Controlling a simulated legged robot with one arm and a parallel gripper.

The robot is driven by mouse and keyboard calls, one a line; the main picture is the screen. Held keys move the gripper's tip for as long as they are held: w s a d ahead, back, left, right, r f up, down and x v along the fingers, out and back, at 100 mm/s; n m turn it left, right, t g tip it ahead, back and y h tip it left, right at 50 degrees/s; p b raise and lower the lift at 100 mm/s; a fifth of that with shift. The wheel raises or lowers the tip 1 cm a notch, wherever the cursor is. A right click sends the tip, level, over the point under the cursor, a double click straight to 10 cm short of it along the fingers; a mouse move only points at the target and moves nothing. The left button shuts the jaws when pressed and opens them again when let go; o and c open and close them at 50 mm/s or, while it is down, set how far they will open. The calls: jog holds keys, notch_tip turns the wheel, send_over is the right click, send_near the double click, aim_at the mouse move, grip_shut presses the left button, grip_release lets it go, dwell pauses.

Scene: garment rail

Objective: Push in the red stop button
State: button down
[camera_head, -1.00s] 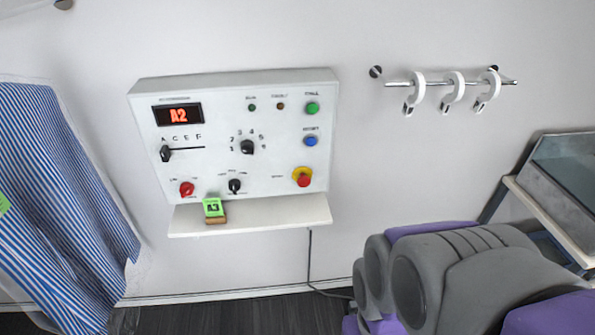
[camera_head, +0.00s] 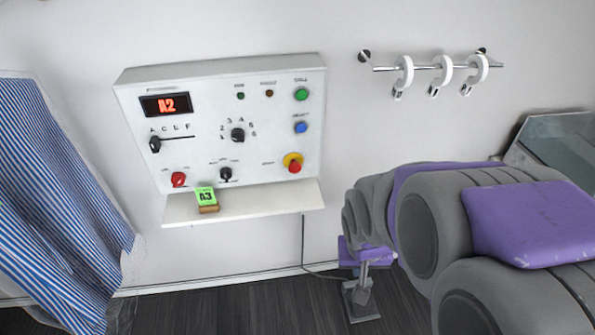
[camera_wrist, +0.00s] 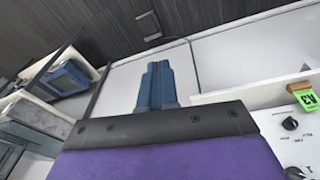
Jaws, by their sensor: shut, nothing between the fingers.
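The red stop button (camera_head: 294,166) sits on a yellow round base at the lower right of the white control panel (camera_head: 270,95) in the head view. It stands out from the panel face and nothing covers it there. It is not visible in the wrist view, where only a corner of the panel (camera_wrist: 300,145) shows. My gripper (camera_head: 363,277) is shut and empty, pointing down, right of and below the button and apart from the panel. Its blue fingers also show together in the wrist view (camera_wrist: 156,86).
A shelf (camera_head: 290,199) juts out below the panel, bearing a green A3 card (camera_head: 205,196). A cable (camera_head: 303,245) hangs below it. A rail (camera_head: 425,67) with three white hooks is at upper right. Striped cloth (camera_head: 60,190) hangs at left. Wall between panel and rail is clear.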

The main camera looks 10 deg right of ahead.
jog(key=w+d+f+m+t+p, duration=0.1)
jog(key=w+f+t, duration=0.2)
jog(key=w, duration=0.5)
jog(key=w+d+f+m+t+p, duration=0.1)
jog(key=w+d+f+t, duration=0.15)
jog(key=w, duration=0.65)
jog(key=w+a+f+m+t+y+p, duration=0.4)
jog(key=w+a+m+t+y, duration=0.1)
jog(key=m+t, duration=0.6)
jog(key=shift+w+a+f, duration=0.25)
jog(key=shift+w+a, duration=0.4)
jog(key=shift+w, duration=0.7)
